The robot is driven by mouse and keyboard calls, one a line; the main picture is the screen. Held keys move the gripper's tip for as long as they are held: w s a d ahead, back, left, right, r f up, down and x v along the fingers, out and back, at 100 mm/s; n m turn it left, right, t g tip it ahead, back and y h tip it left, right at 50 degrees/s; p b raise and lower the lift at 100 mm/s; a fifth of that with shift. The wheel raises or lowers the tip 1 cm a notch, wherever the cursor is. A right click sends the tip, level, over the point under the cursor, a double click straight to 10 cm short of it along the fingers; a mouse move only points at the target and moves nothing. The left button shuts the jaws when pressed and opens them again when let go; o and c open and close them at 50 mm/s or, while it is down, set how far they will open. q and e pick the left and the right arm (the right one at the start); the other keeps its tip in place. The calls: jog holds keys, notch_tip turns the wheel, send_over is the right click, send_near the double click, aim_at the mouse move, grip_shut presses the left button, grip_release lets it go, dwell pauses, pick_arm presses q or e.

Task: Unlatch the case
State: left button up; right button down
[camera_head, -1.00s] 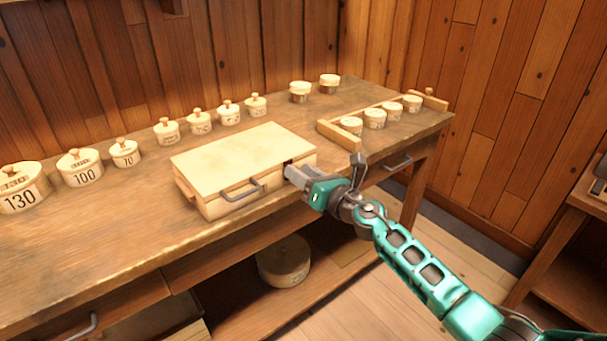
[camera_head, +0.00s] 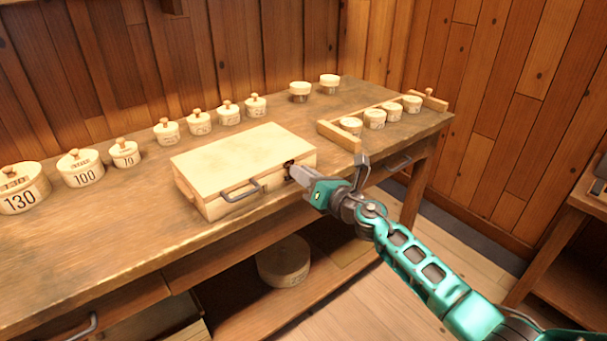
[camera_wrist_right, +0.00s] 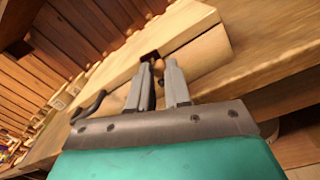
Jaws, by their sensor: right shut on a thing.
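The pale wooden case (camera_head: 240,150) lies flat on the workbench with its lid down. It has a dark handle (camera_head: 240,190) on its front. A dark latch (camera_head: 289,164) is on the front near the right corner. My right gripper (camera_head: 293,173) is at this latch, shut on it; the fingers hide part of it. In the right wrist view the two grey fingers (camera_wrist_right: 158,85) reach the case front, with a dark fitting and a small brownish knob between the tips. Another dark fitting at the case's left front is hard to make out. My left gripper is not in view.
Several lidded spools, such as the one marked 100 (camera_head: 82,168), stand along the back left. A wooden rack (camera_head: 340,136) with several small spools is right of the case. A round pale piece (camera_head: 284,262) sits on the lower shelf. The bench front left is clear.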

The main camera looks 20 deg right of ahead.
jog(key=m, duration=0.3)
jog(key=d+f+m, duration=0.1)
jog(key=m, duration=0.2)
jog(key=f+m, duration=0.1)
jog(key=m, duration=0.2)
jog(key=shift+w+d+f+m+p, duration=0.2)
jog(key=shift+w+m+p, duration=0.1)
jog(key=shift+m+p, duration=0.1)
dwell(0.4)
jog(key=c, duration=1.1)
grip_release()
jog(key=shift+o, duration=0.2)
jog(key=v, duration=1.3)
jog(key=shift+p, duration=0.35)
